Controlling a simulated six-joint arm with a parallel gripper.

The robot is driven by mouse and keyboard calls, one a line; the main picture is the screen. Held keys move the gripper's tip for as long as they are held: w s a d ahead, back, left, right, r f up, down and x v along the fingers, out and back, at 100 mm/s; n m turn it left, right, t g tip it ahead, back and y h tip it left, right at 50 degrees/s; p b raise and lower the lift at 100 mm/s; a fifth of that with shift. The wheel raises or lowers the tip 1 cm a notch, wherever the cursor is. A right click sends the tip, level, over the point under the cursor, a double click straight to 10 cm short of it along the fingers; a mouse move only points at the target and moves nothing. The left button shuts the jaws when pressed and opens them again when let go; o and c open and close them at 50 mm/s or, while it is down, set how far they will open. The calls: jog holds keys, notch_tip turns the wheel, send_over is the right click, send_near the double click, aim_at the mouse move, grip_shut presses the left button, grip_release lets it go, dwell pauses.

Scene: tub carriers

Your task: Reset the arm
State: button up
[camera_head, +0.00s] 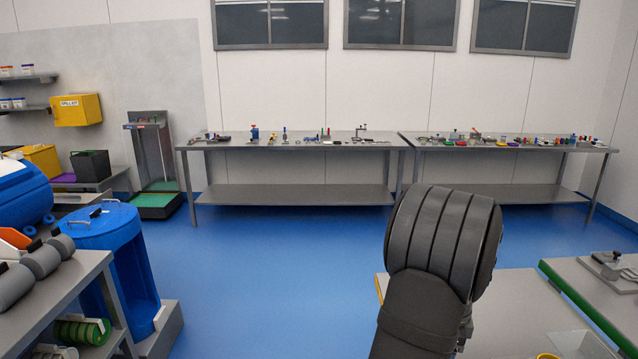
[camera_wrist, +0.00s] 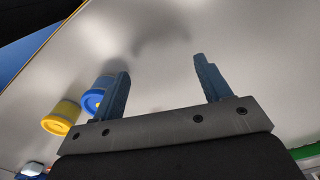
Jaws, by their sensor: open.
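My arm (camera_head: 440,245) shows in the head view as a dark grey ribbed link at the lower right, in front of a grey table. My gripper is hidden in that view. In the wrist view my gripper (camera_wrist: 163,90) has its two blue fingers wide apart with nothing between them. It is over a bare, pale grey table surface (camera_wrist: 240,40), and a soft shadow falls on that surface beyond the fingers.
In the wrist view a blue tub (camera_wrist: 93,100) sits close beside the left finger, with a yellow tub (camera_wrist: 61,117) further left. Long benches (camera_head: 295,145) with small items stand at the back. A blue bin (camera_head: 110,240) stands at left. Blue floor between is clear.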

jog(key=shift+f, duration=0.75)
jog(key=shift+r, duration=0.9)
jog(key=o, duration=0.7)
jog(key=shift+c, duration=0.2)
